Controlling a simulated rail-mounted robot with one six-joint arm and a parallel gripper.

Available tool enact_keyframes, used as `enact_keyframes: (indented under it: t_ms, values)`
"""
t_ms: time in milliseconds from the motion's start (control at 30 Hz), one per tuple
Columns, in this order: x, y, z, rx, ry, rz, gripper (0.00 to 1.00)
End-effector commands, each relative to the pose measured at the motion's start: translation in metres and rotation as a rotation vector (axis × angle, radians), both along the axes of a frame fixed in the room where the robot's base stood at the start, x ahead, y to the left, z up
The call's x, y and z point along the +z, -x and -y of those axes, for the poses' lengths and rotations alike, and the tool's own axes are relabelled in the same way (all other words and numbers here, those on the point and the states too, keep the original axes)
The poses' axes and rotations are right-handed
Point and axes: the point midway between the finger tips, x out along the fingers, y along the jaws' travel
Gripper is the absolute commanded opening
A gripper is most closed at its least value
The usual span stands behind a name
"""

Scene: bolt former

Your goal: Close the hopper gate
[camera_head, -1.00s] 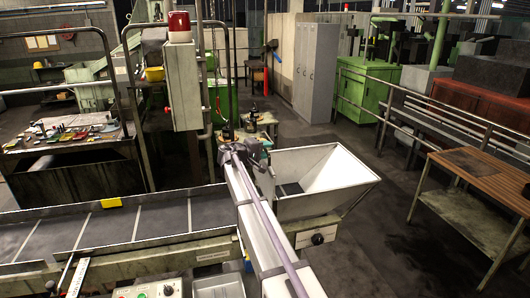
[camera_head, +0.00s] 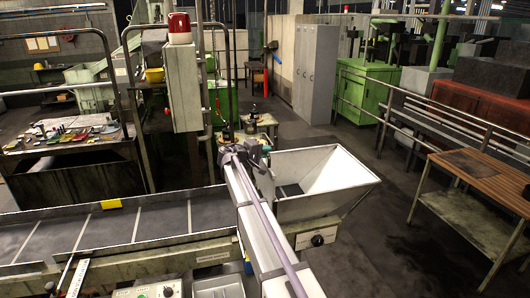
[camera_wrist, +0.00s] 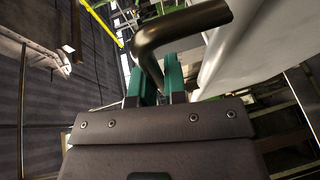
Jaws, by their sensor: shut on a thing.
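The white hopper (camera_head: 340,172) stands right of my arm in the head view, with a dark patch at the bottom of its inside. Its pale outer wall (camera_wrist: 262,38) fills the upper right of the wrist view. A dark bent bar handle (camera_wrist: 190,24) reaches down between the two green fingers of my gripper (camera_wrist: 158,76), which is shut on it. The fingers are beside the hopper wall. I cannot tell the gate plate apart.
A conveyor with a dark belt (camera_head: 160,222) runs to the left of my arm. A grey control box with a red beacon (camera_head: 179,27) stands behind it. A slatted wooden bench (camera_head: 480,180) and railing are at the right. The floor right of the hopper is clear.

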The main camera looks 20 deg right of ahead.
Motion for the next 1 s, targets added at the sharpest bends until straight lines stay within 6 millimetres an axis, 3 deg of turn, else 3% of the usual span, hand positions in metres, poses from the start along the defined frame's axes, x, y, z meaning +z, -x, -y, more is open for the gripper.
enact_keyframes:
  t_ms: [300,400,767,800,1000]
  values:
    - [-0.073,0.0,0.0,0.0,-0.001,0.001,0.0]
    - [-0.089,0.0,0.0,0.0,-0.001,0.001,0.0]
    - [-0.09,0.002,-0.001,-0.004,-0.007,0.001,0.0]
    - [-0.09,0.002,0.0,-0.004,-0.007,0.001,0.16]
    - [-0.089,0.001,0.0,-0.002,-0.004,0.001,0.36]
